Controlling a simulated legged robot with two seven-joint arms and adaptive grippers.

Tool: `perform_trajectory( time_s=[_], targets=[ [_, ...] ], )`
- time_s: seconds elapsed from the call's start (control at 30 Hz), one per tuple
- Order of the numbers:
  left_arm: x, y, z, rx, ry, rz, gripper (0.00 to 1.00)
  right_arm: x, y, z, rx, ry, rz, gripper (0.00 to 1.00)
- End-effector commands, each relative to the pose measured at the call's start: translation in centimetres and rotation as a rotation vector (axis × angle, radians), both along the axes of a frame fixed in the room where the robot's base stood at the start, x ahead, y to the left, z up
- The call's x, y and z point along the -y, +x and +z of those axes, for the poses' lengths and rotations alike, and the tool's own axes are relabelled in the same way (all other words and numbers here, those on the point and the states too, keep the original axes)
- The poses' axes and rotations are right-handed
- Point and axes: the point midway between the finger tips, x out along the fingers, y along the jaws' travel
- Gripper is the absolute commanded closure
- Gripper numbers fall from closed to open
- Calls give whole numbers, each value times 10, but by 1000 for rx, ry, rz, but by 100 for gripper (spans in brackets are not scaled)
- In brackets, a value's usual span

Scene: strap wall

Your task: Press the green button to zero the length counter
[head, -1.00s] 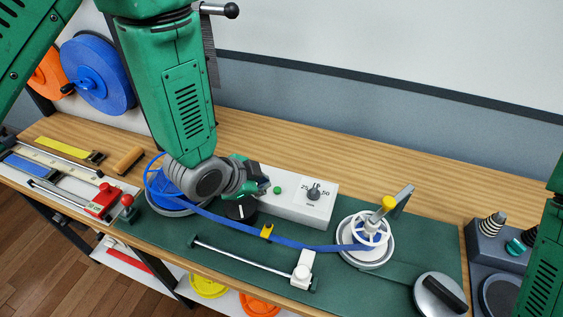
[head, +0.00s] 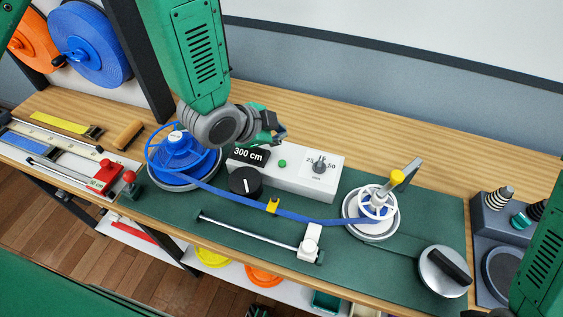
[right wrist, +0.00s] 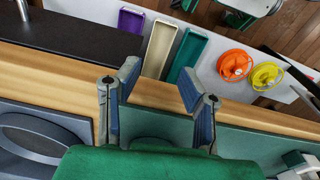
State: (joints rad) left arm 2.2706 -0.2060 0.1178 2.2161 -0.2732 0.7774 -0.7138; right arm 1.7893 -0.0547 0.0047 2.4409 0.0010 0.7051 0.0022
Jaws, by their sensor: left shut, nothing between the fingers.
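The green button (head: 282,163) sits on top of a white counter box (head: 300,180). Its dark display (head: 249,155) reads 300 cm. A black knob (head: 245,182) is on the box's front, and a small dial stands right of the button. My left gripper (head: 279,136) is shut and empty, just behind and above the button in the head view, apart from it. My right gripper (right wrist: 160,95) is open and empty in the right wrist view, over the bench's front edge.
A blue strap (head: 230,205) runs from the blue reel (head: 185,155) through a yellow clip to the white winder (head: 375,210). A metal rod with a white stop lies in front. A red-handled clamp is at left.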

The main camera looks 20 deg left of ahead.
Motion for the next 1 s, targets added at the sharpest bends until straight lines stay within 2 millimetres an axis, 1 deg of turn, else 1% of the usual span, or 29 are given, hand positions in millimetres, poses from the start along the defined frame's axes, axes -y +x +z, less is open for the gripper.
perform_trajectory(
  time_s=[0.03,0.3,0.4,0.5,0.6,0.77,1.0],
  targets=[
    [2,0,-10,-1,1,-1,100,0,0,-9,0,0,0,66],
    [7,0,-49,-1,7,-3,100,0,0,-42,0,0,0,66],
    [7,0,-61,0,7,-3,100,0,0,-51,0,0,0,66],
    [5,0,-70,1,5,-2,100,0,0,-57,0,0,0,66],
    [3,0,-74,1,3,-2,100,0,0,-59,0,0,0,66],
    [1,0,-74,0,0,0,100,0,0,-58,0,0,0,66],
    [4,0,-73,1,3,-2,100,0,0,-58,0,0,0,66]
  ],
)
